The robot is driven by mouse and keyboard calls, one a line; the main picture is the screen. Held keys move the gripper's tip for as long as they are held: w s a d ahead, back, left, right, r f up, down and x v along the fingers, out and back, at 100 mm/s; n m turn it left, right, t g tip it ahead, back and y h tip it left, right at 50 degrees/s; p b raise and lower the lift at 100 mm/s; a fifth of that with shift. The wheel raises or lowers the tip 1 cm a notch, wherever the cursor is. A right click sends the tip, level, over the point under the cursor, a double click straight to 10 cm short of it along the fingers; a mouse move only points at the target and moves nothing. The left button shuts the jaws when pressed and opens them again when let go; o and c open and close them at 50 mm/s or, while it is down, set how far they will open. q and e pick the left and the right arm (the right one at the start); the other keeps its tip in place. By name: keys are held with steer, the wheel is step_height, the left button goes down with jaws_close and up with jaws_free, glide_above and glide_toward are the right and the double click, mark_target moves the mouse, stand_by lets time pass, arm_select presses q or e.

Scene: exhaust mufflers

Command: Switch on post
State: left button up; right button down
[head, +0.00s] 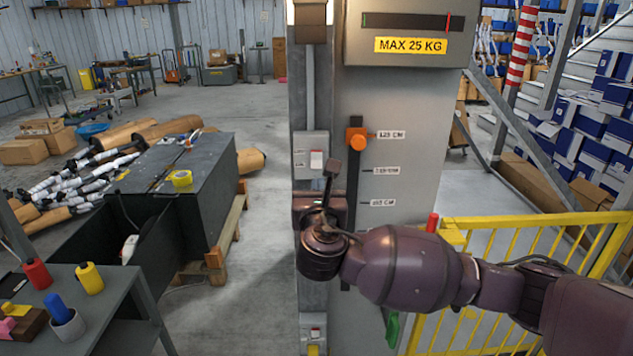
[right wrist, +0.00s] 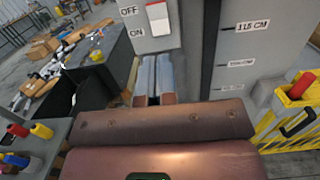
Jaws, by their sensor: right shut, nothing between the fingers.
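The post (head: 353,250) is a tall grey column in the middle of the head view. A grey switch box (head: 309,146) on its left part carries a white rocker switch (head: 316,160). In the right wrist view the rocker switch (right wrist: 158,19) is white with a red strip at its top, beside the labels OFF above and ON below. My right gripper (head: 331,168) is shut and empty, its fingers pointing up just below and right of the rocker. In the right wrist view its fingertips (right wrist: 155,62) appear below the switch box; contact cannot be told. My left gripper is not in view.
An orange knob (head: 356,139) sits on a dark vertical slot right of the switch, beside height labels. A yellow railing (head: 520,222) stands at the right. A dark box (head: 185,150) on a pallet and a table (head: 100,318) with coloured bottles are at the left.

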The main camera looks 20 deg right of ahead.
steer(key=v, duration=0.6)
steer(key=shift+f, duration=0.15)
